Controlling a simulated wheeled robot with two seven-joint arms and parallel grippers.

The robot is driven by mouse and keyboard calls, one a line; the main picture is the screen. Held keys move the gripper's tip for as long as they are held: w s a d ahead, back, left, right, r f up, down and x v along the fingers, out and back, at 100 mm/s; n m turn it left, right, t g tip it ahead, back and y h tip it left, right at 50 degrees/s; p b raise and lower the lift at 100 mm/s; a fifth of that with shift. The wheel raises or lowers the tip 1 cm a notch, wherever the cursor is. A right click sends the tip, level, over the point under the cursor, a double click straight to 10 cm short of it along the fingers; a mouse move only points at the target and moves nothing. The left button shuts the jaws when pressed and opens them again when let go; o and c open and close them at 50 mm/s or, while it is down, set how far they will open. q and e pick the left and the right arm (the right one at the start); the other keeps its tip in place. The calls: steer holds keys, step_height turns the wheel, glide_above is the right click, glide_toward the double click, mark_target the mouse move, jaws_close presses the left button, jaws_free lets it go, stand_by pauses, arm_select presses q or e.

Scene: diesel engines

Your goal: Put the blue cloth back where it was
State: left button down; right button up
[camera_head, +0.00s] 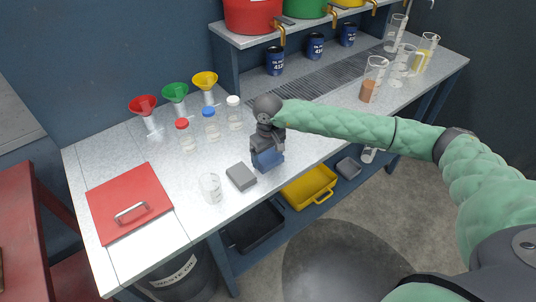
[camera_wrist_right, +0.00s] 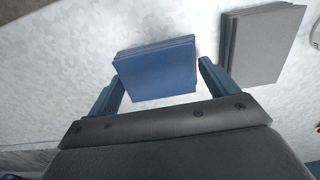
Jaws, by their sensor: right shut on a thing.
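The blue cloth (camera_wrist_right: 157,70) is a flat folded block between the two fingers of my right gripper (camera_wrist_right: 160,85) in the right wrist view. My right gripper (camera_head: 267,152) is shut on it and points down at the worktop. In the head view the blue (camera_head: 268,161) shows at the gripper's lower end, close to the worktop; I cannot tell whether the cloth touches the surface. A grey folded cloth (camera_head: 241,177) lies just left of it, and in the right wrist view the grey cloth (camera_wrist_right: 258,45) is on the right. My left gripper is not in view.
A glass beaker (camera_head: 210,187) stands near the front edge. Several capped bottles (camera_head: 210,123) and funnels (camera_head: 175,92) stand behind. A red lid with a handle (camera_head: 129,203) lies at left. A drain grille (camera_head: 320,87) and glass cylinders (camera_head: 373,80) are at right.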

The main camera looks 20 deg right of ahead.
mark_target(268, 156)
steer(key=o, duration=0.7)
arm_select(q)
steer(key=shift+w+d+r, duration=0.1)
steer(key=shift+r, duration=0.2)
arm_select(e)
steer(key=shift+o, duration=0.5)
steer(key=shift+r, duration=0.4)
arm_select(q)
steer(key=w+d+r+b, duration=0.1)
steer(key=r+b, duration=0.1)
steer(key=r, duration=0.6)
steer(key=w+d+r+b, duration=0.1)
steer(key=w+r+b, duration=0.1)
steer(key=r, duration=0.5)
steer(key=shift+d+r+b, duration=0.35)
steer(key=shift+b, duration=0.1)
arm_select(e)
step_height(268, 156, up, 11)
steer(key=shift+r, duration=0.2)
